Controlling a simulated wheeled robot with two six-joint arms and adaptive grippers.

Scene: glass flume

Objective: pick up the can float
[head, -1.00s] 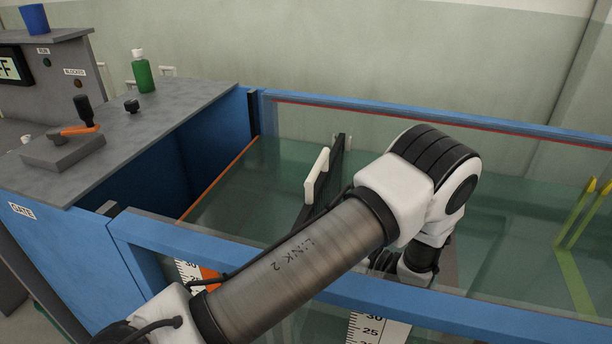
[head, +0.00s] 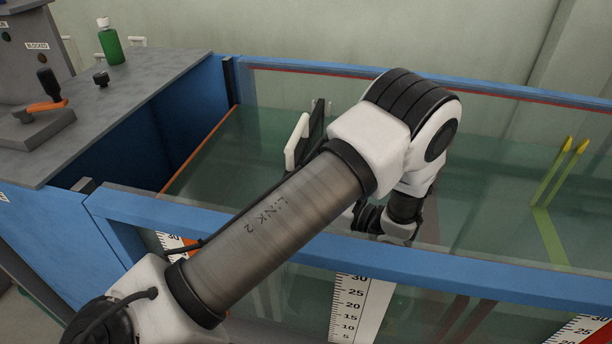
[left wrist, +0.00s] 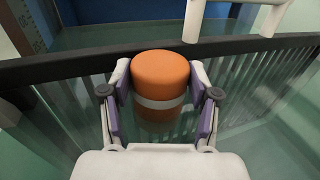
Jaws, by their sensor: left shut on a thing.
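The can float (left wrist: 160,75) is an orange cylinder with a grey band, seen in the left wrist view. My left gripper (left wrist: 160,100) is shut on it, with one purple-padded finger against each side. The float stands close to a dark bar with a slatted rack below it. In the head view my left arm reaches over the front rail into the flume. There the arm hides the fingers and the float. My right gripper is in neither view.
The glass flume has blue rails (head: 420,283) and greenish water. A white handle (head: 297,141) stands by the dark rack. Two yellow-tipped posts (head: 560,165) rise at the right. A grey console (head: 150,95) with a green bottle (head: 110,45) is at the left.

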